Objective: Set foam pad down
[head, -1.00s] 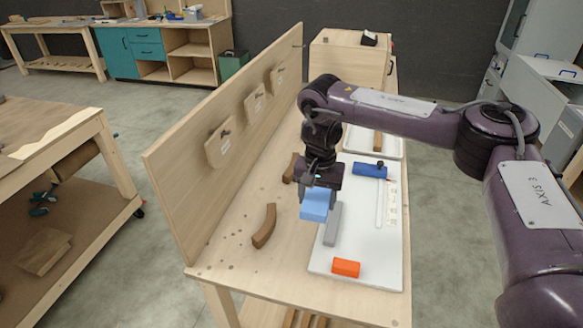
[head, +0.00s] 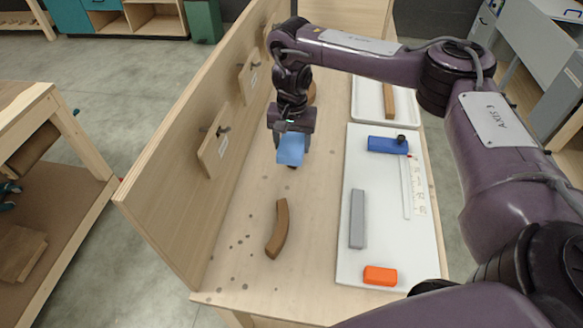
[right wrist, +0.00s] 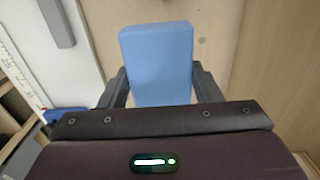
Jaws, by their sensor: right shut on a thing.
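The light blue foam pad (head: 291,150) is held in my right gripper (head: 291,158), over the bare wood left of the white board. In the right wrist view the pad (right wrist: 158,62) sits between the two dark fingers (right wrist: 160,88), which touch its sides. The pad's lower end is hard to judge, so I cannot tell whether it touches the bench top (head: 250,265). My left gripper does not show.
The white board (head: 385,230) carries a grey bar (head: 357,219), an orange block (head: 380,276), a dark blue tool (head: 388,145) and a ruler (head: 406,188). A curved brown wooden piece (head: 278,230) lies nearer on the bench. An upright wooden panel (head: 170,190) bounds the left side.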

